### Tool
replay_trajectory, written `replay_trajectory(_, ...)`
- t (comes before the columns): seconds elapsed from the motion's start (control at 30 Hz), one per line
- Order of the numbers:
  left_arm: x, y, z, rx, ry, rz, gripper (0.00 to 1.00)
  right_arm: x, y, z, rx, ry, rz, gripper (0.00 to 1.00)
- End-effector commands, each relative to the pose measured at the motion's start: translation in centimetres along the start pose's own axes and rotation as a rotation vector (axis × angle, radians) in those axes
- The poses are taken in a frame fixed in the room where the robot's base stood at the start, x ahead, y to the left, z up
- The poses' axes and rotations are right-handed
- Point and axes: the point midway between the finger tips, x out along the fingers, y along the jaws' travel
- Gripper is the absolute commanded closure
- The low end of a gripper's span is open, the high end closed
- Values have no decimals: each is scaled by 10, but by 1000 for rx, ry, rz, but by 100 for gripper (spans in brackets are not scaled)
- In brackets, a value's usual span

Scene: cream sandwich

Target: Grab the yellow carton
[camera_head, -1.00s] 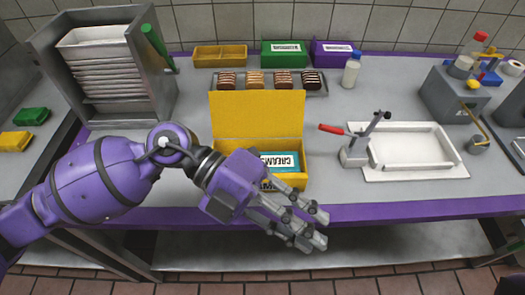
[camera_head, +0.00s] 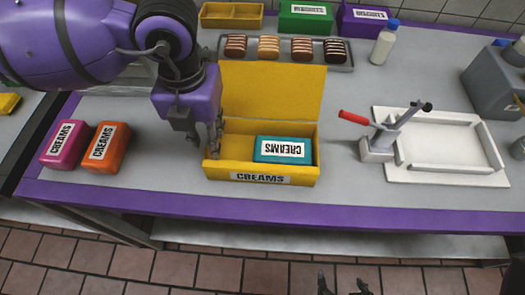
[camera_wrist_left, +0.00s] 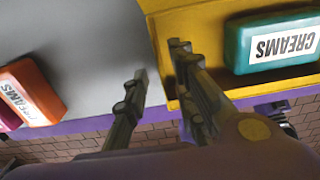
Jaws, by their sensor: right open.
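The yellow carton (camera_head: 228,168) stands on the grey counter with its lid raised at the back and a CREAMS label on its front. A teal CREAMS box (camera_head: 284,150) lies inside it on the right. My left gripper (camera_head: 204,137) is at the carton's left wall, fingers pointing down. In the left wrist view, the gripper (camera_wrist_left: 160,62) is open, one finger over the grey counter and the other on the inner side of the carton's wall (camera_wrist_left: 160,55). A visible gap separates the outer finger from the wall. My right gripper (camera_head: 344,286) is open and empty at the bottom edge.
Pink (camera_head: 65,144) and orange (camera_head: 106,147) CREAMS boxes lie left of the carton. A tray of cookies (camera_head: 345,56) is behind it. A red-handled lever press (camera_head: 378,145) and white tray (camera_head: 447,176) stand right. The counter's purple edge (camera_head: 300,217) runs in front.

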Motion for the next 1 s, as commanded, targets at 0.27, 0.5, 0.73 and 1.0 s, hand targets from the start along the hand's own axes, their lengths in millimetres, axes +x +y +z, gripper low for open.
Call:
replay_trajectory(0.27,34,0,1,-1,2,-1,76,0,0,-4,1,6,0,26)
replay_trajectory(0.5,36,-1,2,0,1,-2,76,1,0,-5,1,9,-1,26)
replay_trajectory(0.73,36,-1,1,0,2,-2,100,1,0,-6,1,9,-1,26)
replay_trajectory(1.0,36,-1,2,0,1,-3,100,1,-1,-6,1,10,-2,26)
